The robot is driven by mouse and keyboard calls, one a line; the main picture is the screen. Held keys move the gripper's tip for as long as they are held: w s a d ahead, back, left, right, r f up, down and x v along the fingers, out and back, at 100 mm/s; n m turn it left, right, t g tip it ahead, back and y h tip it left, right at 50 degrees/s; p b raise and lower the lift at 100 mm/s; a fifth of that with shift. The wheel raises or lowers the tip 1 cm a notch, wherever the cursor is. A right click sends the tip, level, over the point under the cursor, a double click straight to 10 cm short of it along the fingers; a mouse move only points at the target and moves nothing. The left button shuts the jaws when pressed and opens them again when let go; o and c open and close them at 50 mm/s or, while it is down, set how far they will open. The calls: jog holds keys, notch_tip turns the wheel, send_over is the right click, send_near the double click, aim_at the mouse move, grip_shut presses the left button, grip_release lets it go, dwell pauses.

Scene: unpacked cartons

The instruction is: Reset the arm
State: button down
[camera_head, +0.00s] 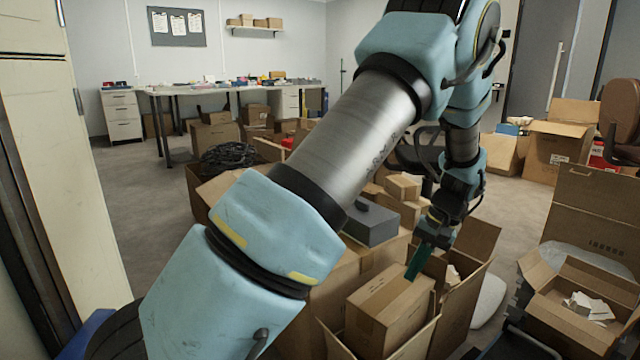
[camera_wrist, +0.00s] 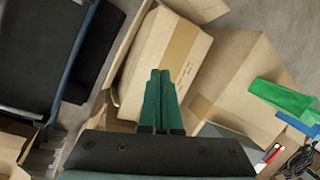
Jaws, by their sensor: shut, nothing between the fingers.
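My arm reaches across the head view from the lower left, up to the top and down again at right of centre. My gripper (camera_head: 418,262) points down, its green fingers just above an open carton. In the wrist view my gripper (camera_wrist: 160,78) shows its two green fingers together, with nothing between them. That taped box also shows in the wrist view (camera_wrist: 178,45), beyond the fingertips. I cannot tell whether the fingertips touch anything.
A dark grey box (camera_head: 371,224) and small brown boxes (camera_head: 403,187) are stacked behind the carton. An open carton with white items (camera_head: 590,308) stands at right. A desk (camera_head: 180,92) and a white drawer unit (camera_head: 122,115) are at the back. Floor at left (camera_head: 140,200) is clear.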

jog(key=a+r+n+h, duration=0.1)
jog(key=a+r+h, duration=0.15)
jog(key=a, duration=0.75)
jog(key=a+r+n+h, duration=0.15)
jog(key=a+r, duration=0.25)
jog(key=a, duration=0.5)
jog(key=s+a+r+n+t, duration=0.1)
jog(key=s+a, duration=0.3)
jog(key=a, duration=0.2)
jog(key=s+a+r+n, duration=0.1)
jog(key=s+a, duration=0.3)
jog(key=a, duration=0.2)
notch_tip(320, 180, up, 35)
jog(key=p, duration=3.4)
jog(key=shift+f+p, duration=0.2)
jog(key=shift+p, duration=0.15)
